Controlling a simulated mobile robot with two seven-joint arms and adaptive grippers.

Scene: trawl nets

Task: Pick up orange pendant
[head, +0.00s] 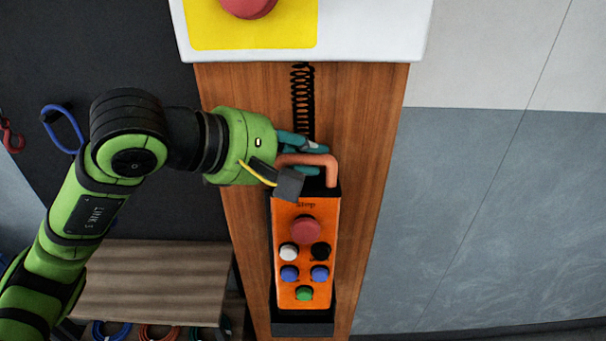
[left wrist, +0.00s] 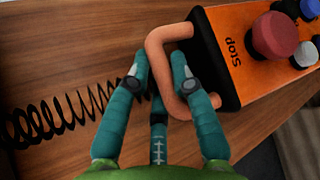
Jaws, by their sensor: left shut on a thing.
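The orange pendant (head: 288,219) hangs upright against a wooden panel, with a red stop button, several smaller buttons and a salmon-coloured handle (head: 331,168) on top. Its lower end sits at a black holder (head: 302,324). My left gripper (head: 312,156) comes in from the left at the handle, its teal fingers shut on the handle. In the left wrist view the fingers (left wrist: 158,75) lie on both sides of the handle bar (left wrist: 168,36), and the pendant body (left wrist: 225,30) is at upper right. My right gripper is not in view.
A black coiled cable (head: 302,95) runs up from the pendant along the wooden panel (head: 375,120). Above is a white and yellow box (head: 350,30) with a red button. A wooden shelf (head: 150,270) with coiled cables stands lower left. The grey wall at right is clear.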

